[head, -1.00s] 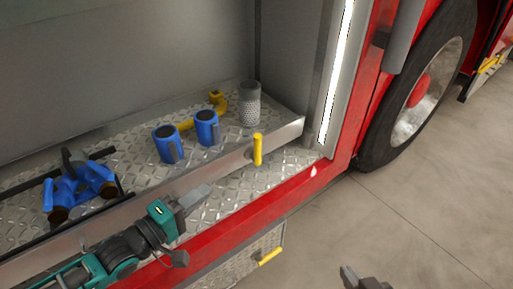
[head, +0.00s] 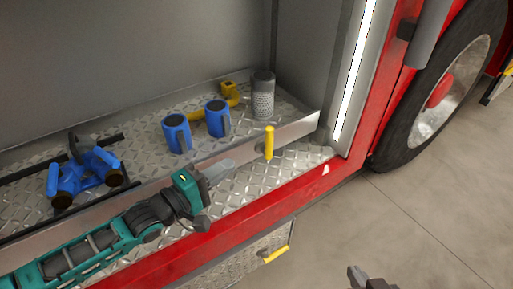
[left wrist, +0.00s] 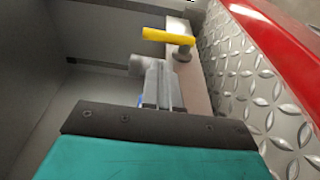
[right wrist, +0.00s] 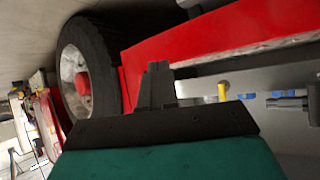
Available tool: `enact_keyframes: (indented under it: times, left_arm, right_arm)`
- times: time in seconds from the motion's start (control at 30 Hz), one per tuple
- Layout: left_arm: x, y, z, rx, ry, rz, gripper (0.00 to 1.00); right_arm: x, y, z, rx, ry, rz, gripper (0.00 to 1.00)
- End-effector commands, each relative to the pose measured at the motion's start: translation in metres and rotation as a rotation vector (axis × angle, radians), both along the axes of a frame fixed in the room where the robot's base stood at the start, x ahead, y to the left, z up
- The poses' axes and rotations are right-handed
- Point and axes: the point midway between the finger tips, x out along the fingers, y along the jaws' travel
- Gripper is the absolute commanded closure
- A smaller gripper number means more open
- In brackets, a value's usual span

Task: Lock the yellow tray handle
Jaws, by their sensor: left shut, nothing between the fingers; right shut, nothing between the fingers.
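The yellow tray handle (head: 269,142) stands upright on the front wall of the metal tray (head: 295,131) in the head view. In the left wrist view the yellow handle (left wrist: 168,35) lies just beyond my fingertips, on a grey pivot. My left gripper (head: 222,170) is shut and empty, to the left of the handle and apart from it, by the tray's front wall. My right gripper (head: 362,280) shows at the bottom edge of the head view, outside the truck. It is shut and empty in the right wrist view (right wrist: 157,85), with the yellow handle (right wrist: 222,91) further off.
Two blue cylindrical fittings (head: 177,133), a grey perforated strainer (head: 263,98) and a blue pump fitting (head: 84,178) sit on the tray. A red sill (head: 225,235) runs in front. Another yellow handle (head: 277,255) is on the lower panel. The floor at right is clear.

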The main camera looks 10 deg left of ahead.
Motion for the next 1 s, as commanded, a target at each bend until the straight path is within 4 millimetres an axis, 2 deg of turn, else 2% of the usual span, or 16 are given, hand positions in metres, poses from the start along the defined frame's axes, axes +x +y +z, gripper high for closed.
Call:
enact_keyframes:
  times: [0.1,0.3,0.5,0.7,1.0]
  left_arm:
    - [0.02,-0.013,-0.001,-0.001,-0.005,0.0,1.0]
    - [0.051,-0.034,-0.001,-0.001,-0.004,0.0,1.0]
    - [0.075,-0.05,-0.001,0.001,-0.003,0.0,1.0]
    - [0.085,-0.056,0.0,0.001,-0.001,0.0,1.0]
    - [0.086,-0.057,0.0,0.001,0.0,0.0,1.0]
  right_arm:
    - [0.0,0.001,-0.007,0.002,0.003,0.002,1.0]
    - [0.004,0.004,-0.007,0.008,-0.006,0.007,1.0]
    - [0.005,0.007,-0.012,0.012,0.001,0.011,1.0]
    - [0.006,0.009,-0.009,0.019,-0.007,0.014,1.0]
    - [0.007,0.01,-0.009,0.019,-0.007,0.016,1.0]
